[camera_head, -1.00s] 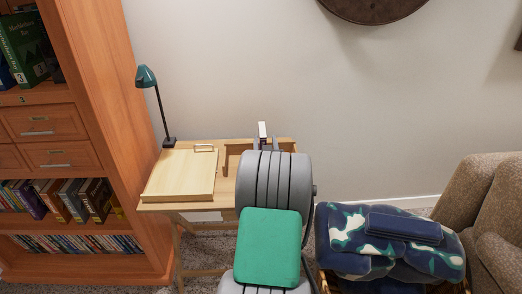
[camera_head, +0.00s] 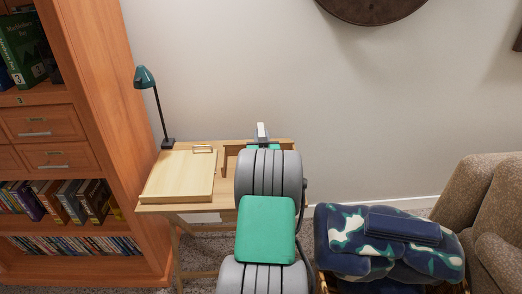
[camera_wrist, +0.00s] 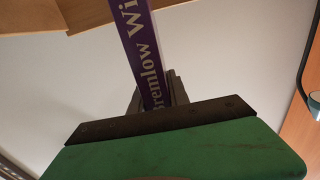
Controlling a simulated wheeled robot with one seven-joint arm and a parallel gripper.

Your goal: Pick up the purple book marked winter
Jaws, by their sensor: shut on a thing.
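The purple book (camera_wrist: 138,45) shows its spine in the wrist view, with pale letters reading "Bremlow Wi"; the rest of the title is cut off at the top edge. My gripper (camera_wrist: 155,95) is shut on the book's lower end in that view, with dark grey fingers beside the spine. The green and black wrist housing covers the lower part of the picture. In the head view my arm hides most of the gripper and book. A small pale upright piece shows above the arm over the desk; I cannot tell whether it is book or finger.
The wooden desk (camera_head: 222,185) bears a sloped board (camera_head: 180,176) and a teal lamp (camera_head: 146,78). A low wooden rack (camera_head: 230,149) stands behind my arm. A tall bookcase (camera_head: 110,120) is at left. A basket of folded blankets (camera_head: 350,240) and an armchair (camera_head: 490,200) are at right.

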